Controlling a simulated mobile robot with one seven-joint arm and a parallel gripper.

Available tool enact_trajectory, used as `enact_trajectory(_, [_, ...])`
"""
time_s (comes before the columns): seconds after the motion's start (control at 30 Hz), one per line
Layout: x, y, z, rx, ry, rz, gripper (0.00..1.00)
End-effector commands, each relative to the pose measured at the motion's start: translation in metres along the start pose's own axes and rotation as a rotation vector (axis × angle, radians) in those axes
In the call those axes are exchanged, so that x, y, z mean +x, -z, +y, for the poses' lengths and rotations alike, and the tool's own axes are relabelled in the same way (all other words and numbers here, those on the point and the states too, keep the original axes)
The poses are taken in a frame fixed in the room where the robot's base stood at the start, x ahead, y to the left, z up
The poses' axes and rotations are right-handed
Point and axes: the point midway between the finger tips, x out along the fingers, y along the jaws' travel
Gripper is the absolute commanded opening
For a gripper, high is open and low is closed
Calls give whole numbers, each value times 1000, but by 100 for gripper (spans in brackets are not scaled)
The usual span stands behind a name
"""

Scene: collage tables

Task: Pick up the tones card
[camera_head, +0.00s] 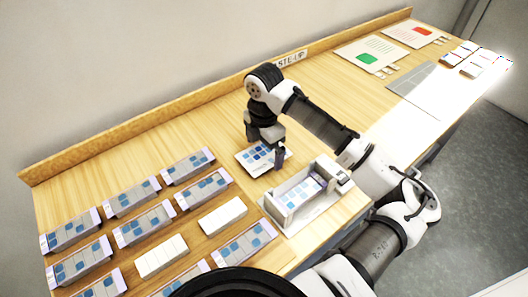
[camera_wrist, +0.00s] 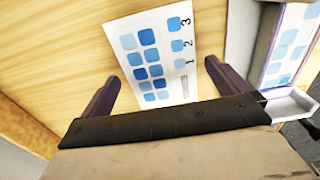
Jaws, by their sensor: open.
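A white card with rows of blue squares in several shades, which looks like the tones card (camera_head: 252,161), lies flat on the wooden table under my gripper (camera_head: 266,149). In the wrist view the card (camera_wrist: 152,57) shows the numbers 1, 2 and 3 beside single squares along its right side. My gripper (camera_wrist: 158,76) is open, with one dark finger to the left of the card and the other by its right edge. The near end of the card is hidden behind the gripper body. I cannot tell whether the fingers touch the table.
A white tray (camera_head: 272,207) holding another blue-squared card stands close to the right; it shows in the wrist view (camera_wrist: 292,103). Several grey racks with blue squares (camera_head: 131,197) and white blocks (camera_head: 222,215) fill the left. Sheets with green (camera_head: 350,54) and red patches (camera_head: 436,40) lie far right.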

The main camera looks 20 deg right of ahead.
Motion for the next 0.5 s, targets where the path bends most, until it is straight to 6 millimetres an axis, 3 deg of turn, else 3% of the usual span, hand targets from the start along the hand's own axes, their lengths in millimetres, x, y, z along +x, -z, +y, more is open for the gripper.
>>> enact_trajectory(0.23, [2,0,0,0,-1,0,100])
enact_trajectory(0.5, [2,0,0,0,-1,-1,65])
